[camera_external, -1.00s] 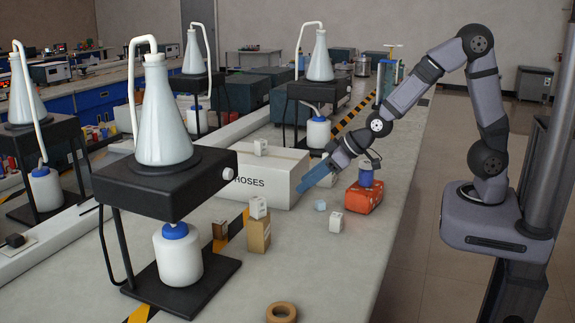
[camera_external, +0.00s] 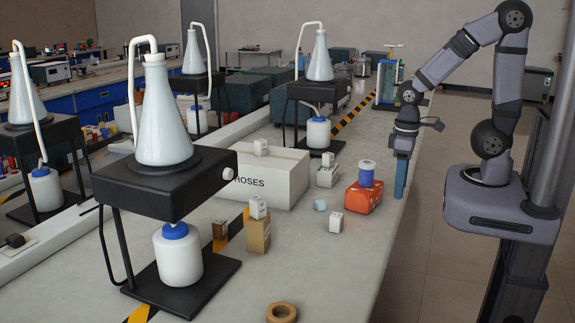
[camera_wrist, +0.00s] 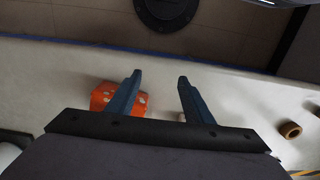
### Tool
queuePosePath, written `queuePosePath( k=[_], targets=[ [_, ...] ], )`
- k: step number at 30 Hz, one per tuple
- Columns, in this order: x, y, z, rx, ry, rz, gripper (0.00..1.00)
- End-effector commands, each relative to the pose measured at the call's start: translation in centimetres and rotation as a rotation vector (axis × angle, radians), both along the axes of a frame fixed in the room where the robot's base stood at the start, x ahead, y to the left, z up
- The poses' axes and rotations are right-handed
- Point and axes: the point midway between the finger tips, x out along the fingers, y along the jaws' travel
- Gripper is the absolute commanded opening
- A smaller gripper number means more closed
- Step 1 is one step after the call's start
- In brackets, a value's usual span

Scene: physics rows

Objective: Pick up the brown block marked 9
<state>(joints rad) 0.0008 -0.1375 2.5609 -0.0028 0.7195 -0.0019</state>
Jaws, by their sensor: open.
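A small dark brown block (camera_external: 219,229) stands on the table left of a tan box (camera_external: 258,236), by the striped tape. No number on it can be read, and I cannot pick it out in the wrist view. My gripper (camera_external: 400,194) points down at the table's right edge, right of the orange box (camera_external: 362,199) and far from the brown block. In the wrist view my gripper (camera_wrist: 159,78) has its two blue fingers apart with nothing between the tips.
A white HOSES box (camera_external: 270,180), small white blocks (camera_external: 336,222) and a tape roll (camera_external: 281,312) are on the table. A black flask stand (camera_external: 165,185) rises left of the brown block.

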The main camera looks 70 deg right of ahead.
Motion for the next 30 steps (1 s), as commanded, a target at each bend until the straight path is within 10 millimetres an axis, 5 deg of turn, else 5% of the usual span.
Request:
queuePosePath(
  k=[7, 11, 20, 30],
  targets=[
    [1.1, 0.2, 0.1, -0.001, -0.007, 0.003, 0.47],
    [4.1, 0.7, 0.6, -0.006, -0.025, 0.01, 0.47],
    [16.8, 4.4, 1.6, -0.025, -0.112, 0.029, 0.47],
    [30.1, 12.3, 1.0, -0.027, -0.233, 0.042, 0.47]
  ],
)
